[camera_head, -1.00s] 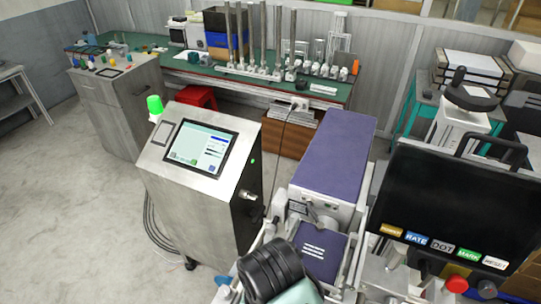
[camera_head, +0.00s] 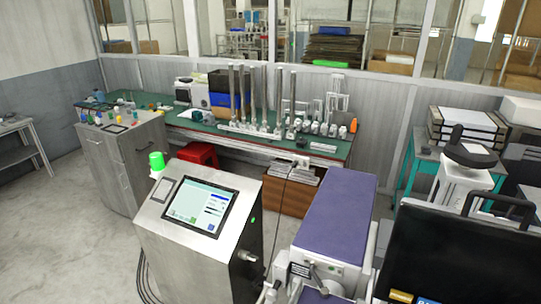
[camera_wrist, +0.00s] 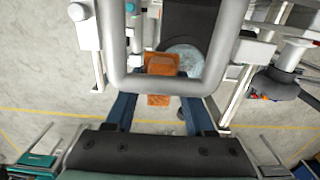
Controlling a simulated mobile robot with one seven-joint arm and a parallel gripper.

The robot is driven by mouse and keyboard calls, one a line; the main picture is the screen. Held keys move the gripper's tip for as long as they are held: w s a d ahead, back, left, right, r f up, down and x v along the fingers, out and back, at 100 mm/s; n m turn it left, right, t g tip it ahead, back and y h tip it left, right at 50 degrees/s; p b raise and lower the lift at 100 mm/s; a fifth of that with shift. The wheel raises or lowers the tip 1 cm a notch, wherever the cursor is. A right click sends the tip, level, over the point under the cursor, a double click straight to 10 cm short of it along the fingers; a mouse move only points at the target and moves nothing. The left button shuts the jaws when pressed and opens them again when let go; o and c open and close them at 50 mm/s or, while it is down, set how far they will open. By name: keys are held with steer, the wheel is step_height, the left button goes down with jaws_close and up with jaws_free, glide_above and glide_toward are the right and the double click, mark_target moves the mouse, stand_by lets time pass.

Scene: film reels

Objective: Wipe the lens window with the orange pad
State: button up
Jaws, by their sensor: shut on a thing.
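My gripper (camera_wrist: 159,99) shows in the wrist view, with its two blue fingers on either side of the orange pad (camera_wrist: 161,64). It is shut on the pad. A grey tube frame crosses in front of the pad and hides its middle. A pale, round, glassy disc (camera_wrist: 187,56) lies right behind or beside the pad's upper right edge. I cannot tell whether it is the lens window, or whether the pad touches it. My gripper and the pad are out of the head view.
In the head view, a long purple-topped machine (camera_head: 333,225) stands beside a steel cabinet with a screen (camera_head: 200,207). A black monitor (camera_head: 465,255) is at the lower right. A green-topped bench (camera_head: 340,150) stands behind. Grey tubes (camera_wrist: 222,45) closely surround the pad.

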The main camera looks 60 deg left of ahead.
steer(key=shift+f+b, duration=0.9)
steer(key=shift+f, duration=0.05)
steer(key=shift+w+d+r+b, duration=0.1)
steer(key=shift+w+d+b, duration=0.3)
steer(key=shift+d, duration=0.3)
steer(key=shift+w+d+r+b, duration=0.15)
steer(key=shift+w+d, duration=0.3)
steer(key=shift+d, duration=0.25)
steer(key=shift+w+d+f+b, duration=0.15)
steer(key=shift+w+d+b, duration=0.3)
steer(key=shift+d, duration=0.25)
steer(key=shift+w+d+f+b, duration=0.1)
steer(key=shift+w+d+b, duration=0.3)
steer(key=shift+d, duration=0.25)
steer(key=shift+s+a, duration=0.6)
steer(key=shift+a, duration=0.35)
steer(key=shift+s+a, duration=0.55)
steer(key=shift+a, duration=0.35)
steer(key=shift+s+a, duration=0.6)
steer(key=shift+a, duration=0.35)
steer(key=shift+r+p, duration=2.4)
steer(key=shift+r, duration=0.65)
steer(key=shift+r, duration=0.1)
